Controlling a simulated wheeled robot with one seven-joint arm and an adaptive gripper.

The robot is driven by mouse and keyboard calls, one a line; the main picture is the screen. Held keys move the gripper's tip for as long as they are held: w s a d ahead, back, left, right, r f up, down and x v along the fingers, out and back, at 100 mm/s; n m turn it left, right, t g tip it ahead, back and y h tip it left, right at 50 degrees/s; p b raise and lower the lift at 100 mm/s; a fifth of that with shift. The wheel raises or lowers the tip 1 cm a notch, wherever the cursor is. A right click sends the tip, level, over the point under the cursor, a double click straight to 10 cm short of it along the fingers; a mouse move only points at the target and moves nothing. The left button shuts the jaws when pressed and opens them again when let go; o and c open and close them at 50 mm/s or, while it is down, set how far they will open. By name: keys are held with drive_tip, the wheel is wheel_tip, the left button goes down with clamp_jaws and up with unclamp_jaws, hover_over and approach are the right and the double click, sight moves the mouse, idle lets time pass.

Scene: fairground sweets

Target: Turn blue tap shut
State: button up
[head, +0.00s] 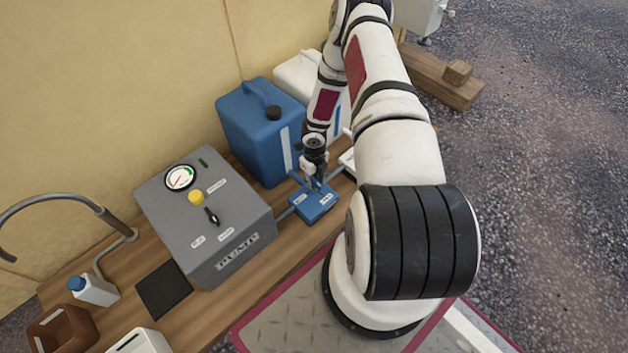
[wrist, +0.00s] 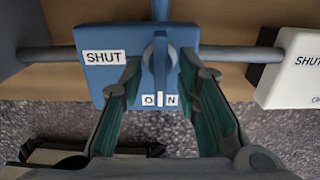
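The blue tap (wrist: 103,73) is a blue block on a grey pipe, labelled SHUT at its left and ON at its bottom edge. Its narrow blue lever (wrist: 160,62) stands upright in the wrist view, with its lower end toward ON. My gripper (wrist: 161,78) is open, one finger on each side of the lever, with a gap visible on both sides. In the head view the blue tap (head: 316,207) sits on the bench below my gripper, which partly hides it.
A white tap block (wrist: 295,75) is on the same pipe to the right. A grey pump box (head: 207,220) stands left of the blue tap. A blue canister (head: 258,125) and a white one (head: 297,72) stand behind. Gravel lies beyond the bench's front edge.

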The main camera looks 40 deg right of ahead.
clamp_jaws()
drive_tip(key=shift+m, duration=0.3)
drive_tip(key=m, duration=1.1)
drive_tip(key=shift+m, duration=0.4)
drive_tip(key=m, duration=0.5)
drive_tip(key=shift+w+b, duration=0.1)
drive_tip(key=shift+b, duration=0.25)
drive_tip(key=shift+m, duration=0.4)
